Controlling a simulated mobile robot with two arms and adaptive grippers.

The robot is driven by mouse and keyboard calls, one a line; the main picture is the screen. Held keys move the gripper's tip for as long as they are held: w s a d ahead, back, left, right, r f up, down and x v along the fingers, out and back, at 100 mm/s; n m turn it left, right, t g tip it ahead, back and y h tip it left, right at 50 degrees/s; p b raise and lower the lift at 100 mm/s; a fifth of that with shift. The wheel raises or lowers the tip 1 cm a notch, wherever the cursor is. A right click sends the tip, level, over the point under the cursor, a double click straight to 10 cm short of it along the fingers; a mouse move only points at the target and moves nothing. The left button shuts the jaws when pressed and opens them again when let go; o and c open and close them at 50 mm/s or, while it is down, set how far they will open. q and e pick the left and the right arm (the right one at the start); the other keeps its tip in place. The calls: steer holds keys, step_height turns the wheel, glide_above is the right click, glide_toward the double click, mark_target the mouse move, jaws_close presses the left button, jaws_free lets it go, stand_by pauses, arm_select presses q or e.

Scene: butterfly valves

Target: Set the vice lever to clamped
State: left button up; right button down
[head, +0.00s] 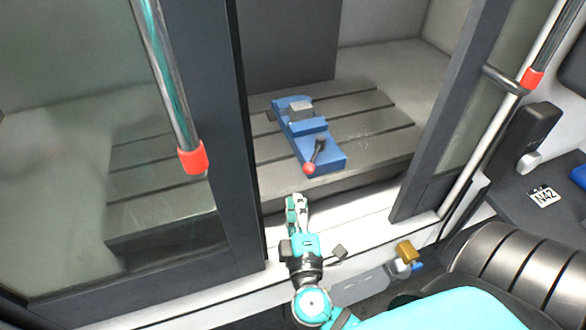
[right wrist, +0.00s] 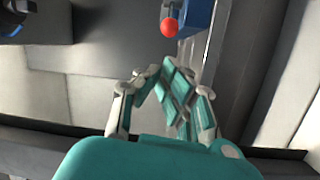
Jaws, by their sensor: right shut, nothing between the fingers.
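The blue vice (head: 305,130) stands on the slotted grey table inside the machine, with a grey block (head: 299,108) at its far end. Its lever (head: 316,154) is dark with a red ball knob (head: 310,168) at the vice's near end, pointing toward me. My right gripper (head: 297,203) is just in front of the table's near edge, short of the red knob and not touching it. In the right wrist view the fingers (right wrist: 160,75) are closed together and empty. The knob (right wrist: 169,27) and part of the blue vice (right wrist: 197,18) show at the top there. My left gripper is not seen.
The slotted table (head: 380,130) has free room around the vice. A sliding door with a red-ended handle (head: 193,160) stands left of the opening, and another handled door (head: 532,78) stands right. A brass-coloured block (head: 406,250) is at the lower right.

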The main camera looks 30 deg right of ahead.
mark_target(315, 155)
stand_by(0.3)
steer(key=p+x, duration=0.4)
steer(key=x, duration=0.6)
